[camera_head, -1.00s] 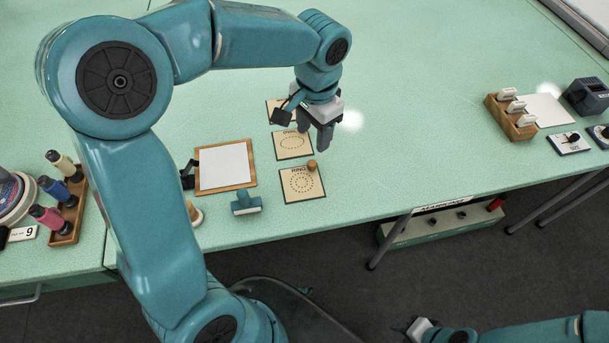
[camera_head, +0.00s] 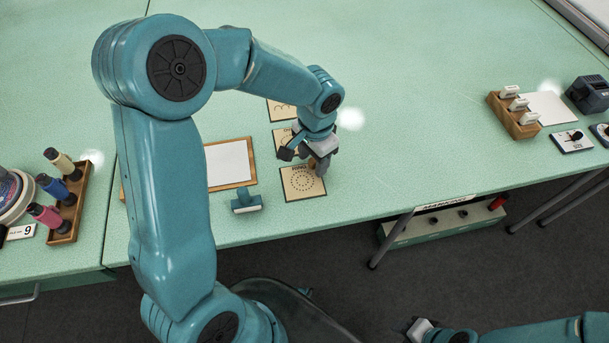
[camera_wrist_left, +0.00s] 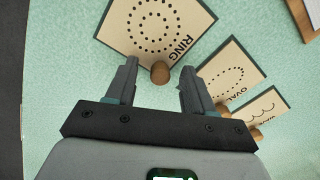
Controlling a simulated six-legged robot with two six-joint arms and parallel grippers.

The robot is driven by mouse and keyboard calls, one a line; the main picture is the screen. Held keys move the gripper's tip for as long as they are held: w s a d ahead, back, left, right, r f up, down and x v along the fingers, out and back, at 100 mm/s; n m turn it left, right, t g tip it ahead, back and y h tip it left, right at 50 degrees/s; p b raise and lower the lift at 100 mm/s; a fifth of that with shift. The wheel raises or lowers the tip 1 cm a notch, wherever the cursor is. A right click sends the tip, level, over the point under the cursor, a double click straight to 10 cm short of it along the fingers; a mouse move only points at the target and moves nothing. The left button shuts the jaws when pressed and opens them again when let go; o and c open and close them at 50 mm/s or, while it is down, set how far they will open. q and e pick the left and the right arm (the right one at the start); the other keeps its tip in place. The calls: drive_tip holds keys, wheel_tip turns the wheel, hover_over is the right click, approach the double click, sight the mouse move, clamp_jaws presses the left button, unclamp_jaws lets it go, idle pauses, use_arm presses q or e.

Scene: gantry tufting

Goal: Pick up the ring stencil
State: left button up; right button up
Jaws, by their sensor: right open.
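The ring stencil (camera_head: 302,185) is a cream card with a dotted circle, lying flat near the table's front edge. Its round wooden knob (camera_wrist_left: 160,73) shows in the left wrist view between the two fingertips, with space on both sides. My left gripper (camera_head: 318,167) is over the stencil's upper right corner and hides most of the knob in the head view. It is open and empty, as the left wrist view (camera_wrist_left: 158,83) shows. My right gripper (camera_head: 418,328) is low at the bottom of the head view, open, away from the table.
The oval stencil (camera_wrist_left: 229,76) and wave stencil (camera_wrist_left: 262,113) lie in line behind the ring one. A teal stamp (camera_head: 246,202) and a framed white sheet (camera_head: 228,163) are to the left.

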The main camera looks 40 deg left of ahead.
use_arm(q)
clamp_jaws()
drive_tip(key=shift+r, duration=0.15)
